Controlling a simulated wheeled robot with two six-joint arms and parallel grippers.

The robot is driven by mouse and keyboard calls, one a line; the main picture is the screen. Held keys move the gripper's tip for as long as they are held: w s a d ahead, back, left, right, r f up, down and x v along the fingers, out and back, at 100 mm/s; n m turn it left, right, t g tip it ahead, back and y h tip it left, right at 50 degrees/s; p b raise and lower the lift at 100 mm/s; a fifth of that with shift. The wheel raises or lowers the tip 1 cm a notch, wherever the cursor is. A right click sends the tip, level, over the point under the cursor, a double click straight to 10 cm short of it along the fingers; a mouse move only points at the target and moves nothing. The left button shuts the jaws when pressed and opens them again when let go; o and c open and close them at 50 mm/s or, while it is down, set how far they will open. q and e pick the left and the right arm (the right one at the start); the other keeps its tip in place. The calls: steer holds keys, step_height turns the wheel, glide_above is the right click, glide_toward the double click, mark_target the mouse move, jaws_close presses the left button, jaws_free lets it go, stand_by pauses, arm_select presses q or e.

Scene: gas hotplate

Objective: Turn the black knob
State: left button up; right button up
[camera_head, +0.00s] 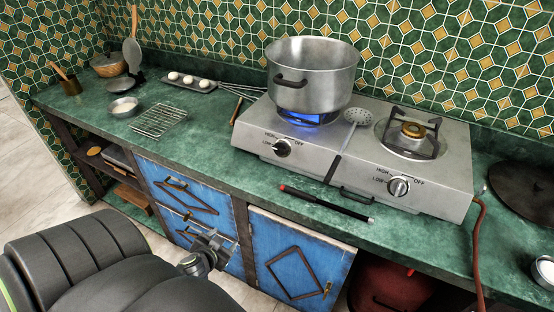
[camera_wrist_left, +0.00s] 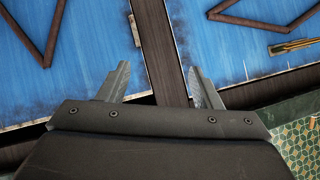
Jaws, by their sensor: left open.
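The black knob (camera_head: 282,148) is on the front panel of the silver gas hotplate (camera_head: 370,180), below the left burner, between HIGH, LOW and OFF marks. A blue flame burns under the large metal pot (camera_head: 312,75) on that burner. A second, silver-faced knob (camera_head: 398,187) sits on the right of the panel. My left gripper (camera_head: 215,243) is low in front of the blue cabinet doors, below and to the left of the black knob and well apart from it. In the left wrist view its two fingers (camera_wrist_left: 162,84) are spread and empty. My right gripper is not in view.
A black stick-like tool (camera_head: 325,203) lies on the green counter (camera_head: 215,165) in front of the hotplate. A slotted ladle (camera_head: 357,117) rests across the hotplate's middle. A wire rack (camera_head: 158,121) and bowl (camera_head: 124,107) stand left. A red hose (camera_head: 478,250) hangs at right.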

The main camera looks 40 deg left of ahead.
arm_select(q)
steer(key=w+d+r+t+b, duration=0.1)
steer(key=w+r+t, duration=0.1)
steer(key=r, duration=0.5)
steer(key=w+d+r+t+b, duration=0.2)
steer(key=w+r, duration=0.1)
steer(key=r, duration=0.3)
steer(key=t+h, duration=0.2)
steer(key=t, duration=0.1)
glide_toward(278, 151)
steer(key=shift+m, duration=0.4)
steer(key=w+p, duration=0.1)
steer(key=w, duration=0.1)
steer(key=w+a+p, duration=0.1)
steer(key=w+p, duration=0.1)
steer(key=w, duration=0.1)
steer(key=w+p, duration=0.2)
steer(key=w, duration=0.1)
steer(key=shift+a+f, duration=0.3)
steer(key=shift+f, duration=0.1)
steer(key=shift+w+a+f, duration=0.1)
steer(key=shift+w, duration=0.6)
steer(key=c, duration=0.9)
steer(key=shift+c, duration=0.2)
